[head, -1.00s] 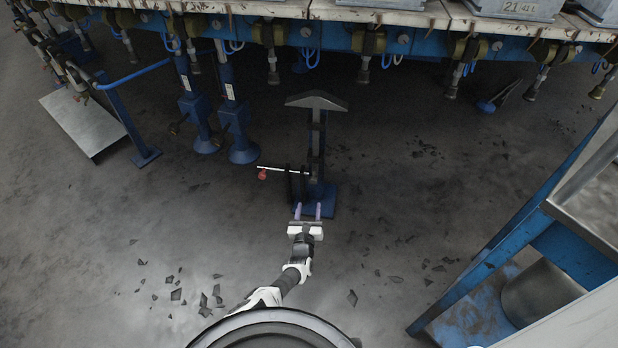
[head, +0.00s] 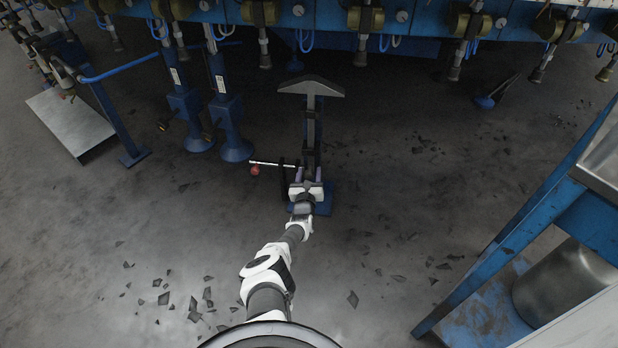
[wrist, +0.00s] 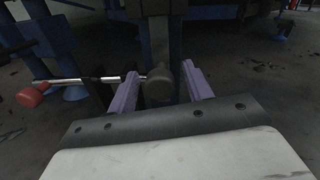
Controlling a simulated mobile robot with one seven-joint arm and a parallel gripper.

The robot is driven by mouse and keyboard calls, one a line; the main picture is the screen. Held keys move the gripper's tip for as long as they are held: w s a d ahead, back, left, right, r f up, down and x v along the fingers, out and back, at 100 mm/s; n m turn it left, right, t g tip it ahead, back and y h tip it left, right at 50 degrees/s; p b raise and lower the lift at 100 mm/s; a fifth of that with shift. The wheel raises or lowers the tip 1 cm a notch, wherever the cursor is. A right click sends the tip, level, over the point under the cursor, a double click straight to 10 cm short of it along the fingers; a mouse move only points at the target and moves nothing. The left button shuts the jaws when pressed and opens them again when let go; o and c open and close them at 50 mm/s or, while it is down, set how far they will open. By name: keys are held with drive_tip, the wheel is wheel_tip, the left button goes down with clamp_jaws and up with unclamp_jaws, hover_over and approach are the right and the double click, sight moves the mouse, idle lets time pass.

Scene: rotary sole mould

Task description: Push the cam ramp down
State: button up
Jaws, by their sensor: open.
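The cam ramp (head: 312,87) is a dark, roof-shaped head on top of an upright post on a blue base plate (head: 326,206). A silver lever (head: 271,163) with a red knob (head: 255,170) sticks out to the left of the post; the lever and its red knob (wrist: 30,96) also show in the wrist view. My gripper (head: 308,174) is at the lower part of the post, below the ramp head. In the wrist view its two purple fingers (wrist: 158,88) are apart, with the lever's dark round hub (wrist: 160,82) showing between them. Whether they touch it I cannot tell.
The blue machine frame with hanging valves (head: 365,20) runs across the back. Blue cylinders (head: 228,115) stand left of the post. A blue stand (head: 560,215) is at the right. Dark scraps (head: 195,305) lie on the open floor.

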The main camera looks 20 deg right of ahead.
clamp_jaws()
wheel_tip(320, 180, down, 2)
drive_tip(key=b, duration=0.3)
drive_tip(key=shift+f, duration=0.25)
drive_tip(key=shift+r, duration=0.1)
drive_tip(key=shift+c, duration=0.7)
unclamp_jaws()
drive_tip(key=shift+o, duration=0.7)
drive_tip(key=p+v, duration=0.9)
drive_tip(key=v, duration=0.5)
